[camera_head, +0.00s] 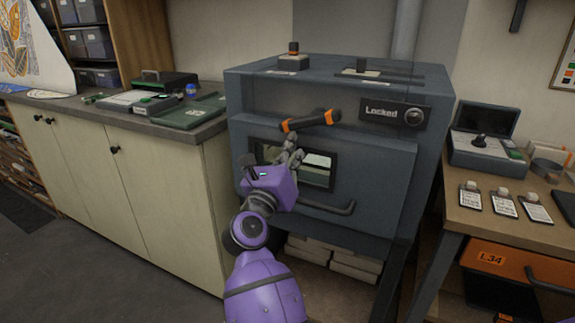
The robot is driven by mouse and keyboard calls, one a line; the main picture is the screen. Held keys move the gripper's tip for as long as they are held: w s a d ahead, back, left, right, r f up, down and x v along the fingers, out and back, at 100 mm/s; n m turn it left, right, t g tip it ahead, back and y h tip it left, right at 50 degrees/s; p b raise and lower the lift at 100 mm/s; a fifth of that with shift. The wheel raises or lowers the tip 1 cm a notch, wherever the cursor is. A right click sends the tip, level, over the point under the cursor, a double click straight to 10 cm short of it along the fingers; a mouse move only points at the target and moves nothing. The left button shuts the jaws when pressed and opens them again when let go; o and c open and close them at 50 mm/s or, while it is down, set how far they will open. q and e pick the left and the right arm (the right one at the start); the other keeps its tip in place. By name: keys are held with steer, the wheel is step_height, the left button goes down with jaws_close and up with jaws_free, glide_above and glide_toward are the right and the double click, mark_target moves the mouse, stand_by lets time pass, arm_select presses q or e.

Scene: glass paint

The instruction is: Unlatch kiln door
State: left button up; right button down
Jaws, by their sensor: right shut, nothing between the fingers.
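The dark blue-grey kiln (400,180) stands in the middle of the view with its front door closed. A black latch handle with orange ends (310,121) sits on the kiln front, above the window. Right of it is a small black panel reading "Locked" (381,111) with a round knob. The gripper hides the left part of the window.
A black bar handle (328,208) juts from the kiln front below the window. A counter (170,124) with trays and tools is at left. A wooden bench (520,232) with a case and several tags is at right. Pale blocks (354,268) lie under the kiln.

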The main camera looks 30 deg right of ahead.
arm_select(q)
steer(key=shift+s+d+f+b, duration=0.1)
steer(key=shift+d+f+b, duration=0.1)
steer(key=shift+f+b, duration=0.25)
steer(key=shift+s+d+f+b, duration=0.1)
steer(key=shift+d+f+b, duration=0.05)
steer(key=shift+f+b, duration=0.2)
arm_select(e)
steer(key=shift+w+a+r+m+g+h, duration=0.25)
steer(key=shift+w+m, duration=0.1)
steer(key=shift+m, duration=0.25)
steer(key=shift+w+a+r+m+g+h, duration=0.1)
steer(key=shift+w+r+m+g+h, duration=0.15)
steer(key=shift+m, duration=0.35)
steer(key=shift+w, duration=0.1)
arm_select(q)
steer(key=shift+s+a+f, duration=0.1)
steer(key=shift+a+f, duration=0.05)
arm_select(e)
steer(key=shift+a, duration=0.1)
